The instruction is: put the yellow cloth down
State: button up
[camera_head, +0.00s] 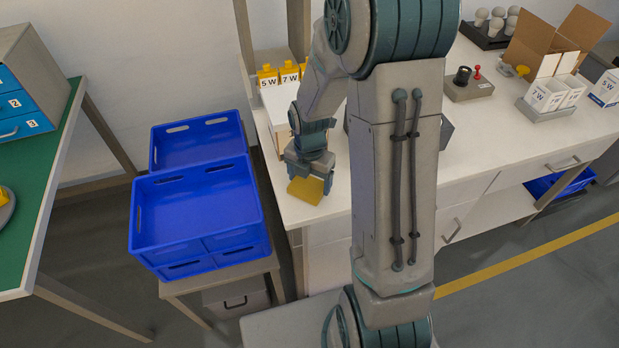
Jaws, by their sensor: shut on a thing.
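The yellow cloth (305,190) is a small, flat, folded-looking yellow piece near the left front corner of the white bench. My gripper (309,177) points down over that corner and is shut on the cloth, which sticks out below and to the left of the fingers. I cannot tell whether the cloth touches the bench top. My arm hides the middle of the bench.
Blue crates (197,212) stand on a low stand left of the white bench (485,140). Yellow-topped holders marked 5 W and 7 W (289,75) stand behind my gripper. A switch box (468,86), open carton (545,45) and bulb tray (492,30) are to the right.

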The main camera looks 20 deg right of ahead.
aim_at(310, 182)
jog(key=shift+f, duration=0.1)
jog(key=shift+f, duration=0.15)
jog(key=o, duration=0.9)
jog(key=shift+r, duration=0.2)
notch_tip(310, 182, up, 12)
jog(key=s+r+m+t, duration=0.1)
jog(key=s+r+m, duration=0.1)
jog(key=s+m, duration=0.3)
jog(key=s+r+m+t, duration=0.1)
jog(key=s+r+m, duration=0.2)
jog(key=m, duration=1)
jog(key=s+r+m, duration=0.2)
jog(key=s+m, duration=0.4)
jog(key=m, duration=0.3)
jog(key=shift+s+a+r+t+p, duration=0.35)
jog(key=shift+a+t, duration=0.05)
